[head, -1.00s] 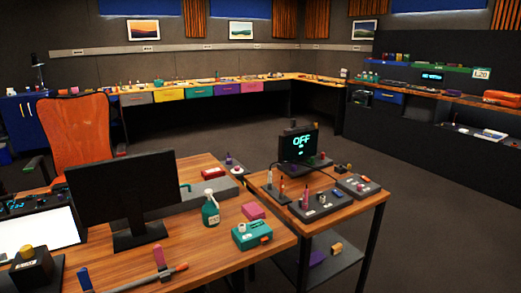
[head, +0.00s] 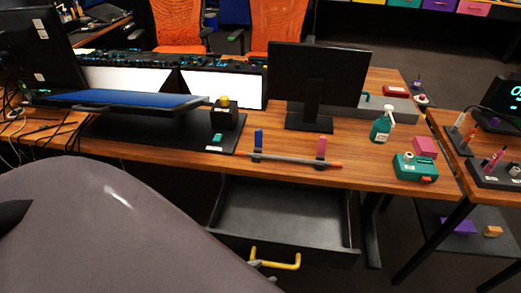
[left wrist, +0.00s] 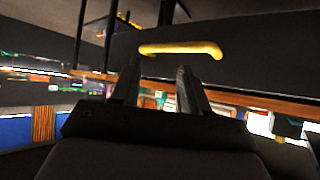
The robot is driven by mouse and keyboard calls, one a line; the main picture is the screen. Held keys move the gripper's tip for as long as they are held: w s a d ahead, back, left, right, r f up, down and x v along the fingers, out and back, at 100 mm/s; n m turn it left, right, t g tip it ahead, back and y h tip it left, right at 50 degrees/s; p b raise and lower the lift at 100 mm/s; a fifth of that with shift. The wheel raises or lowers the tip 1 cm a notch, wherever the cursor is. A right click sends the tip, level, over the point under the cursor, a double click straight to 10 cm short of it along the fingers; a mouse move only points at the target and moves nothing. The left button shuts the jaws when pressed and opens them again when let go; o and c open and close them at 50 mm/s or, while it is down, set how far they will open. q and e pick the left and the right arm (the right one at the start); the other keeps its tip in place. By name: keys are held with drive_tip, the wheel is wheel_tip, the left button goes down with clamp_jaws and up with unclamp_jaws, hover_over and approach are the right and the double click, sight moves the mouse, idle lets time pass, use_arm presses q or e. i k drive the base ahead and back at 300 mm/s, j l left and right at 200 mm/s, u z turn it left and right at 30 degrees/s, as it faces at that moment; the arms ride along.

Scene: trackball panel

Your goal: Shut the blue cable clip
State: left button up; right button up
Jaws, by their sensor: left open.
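The blue cable clip (head: 258,141) stands upright at the front edge of the wooden desk, at the left part of a grey cable with orange ends (head: 290,158). Its flap looks raised. A pink clip (head: 321,148) stands upright further right on the same cable. My left gripper (left wrist: 159,68) is open and empty in the left wrist view. The yellow drawer handle (left wrist: 180,49) is just beyond its fingertips. In the head view, that handle (head: 276,261) is low in the middle, with part of my gripper beside it, mostly hidden by my arm. My right gripper is not in view.
The desk drawer (head: 283,213) stands pulled out below the clips and looks empty. A monitor (head: 318,78) stands behind them. A black box with a yellow knob (head: 224,112) is to the left. A teal bottle (head: 382,128) and teal box (head: 414,167) are to the right.

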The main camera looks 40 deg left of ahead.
sight(258, 134)
drive_tip(key=u, duration=1.25)
drive_tip(key=l+u, duration=0.2)
drive_tip(key=u, duration=0.15)
drive_tip(key=l+u, duration=0.15)
drive_tip(key=u, duration=0.2)
drive_tip(key=k+j, duration=0.05)
